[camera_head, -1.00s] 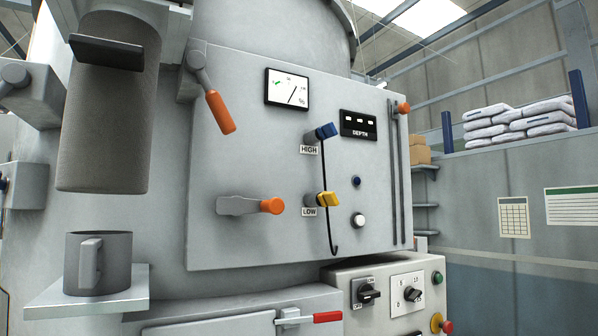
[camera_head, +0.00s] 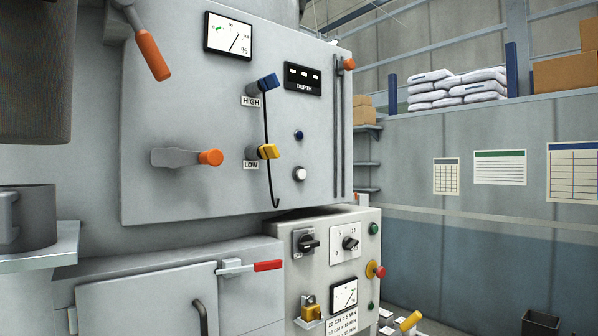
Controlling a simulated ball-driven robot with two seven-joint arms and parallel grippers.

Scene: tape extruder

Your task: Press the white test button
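The white test button (camera_head: 299,174) is a small round white knob in a dark ring, low on the right part of the large grey panel (camera_head: 200,100). It sits below a small blue button (camera_head: 298,135) and to the right of the yellow lever (camera_head: 263,152) marked LOW. Neither gripper shows in the head view, and nothing touches the button.
An orange-tipped lever (camera_head: 209,157) sticks out from the panel. A red-handled latch (camera_head: 267,266) is below. The lower control box (camera_head: 325,245) carries knobs and a red stop button (camera_head: 378,271). A grey mug (camera_head: 30,220) stands on a shelf at left.

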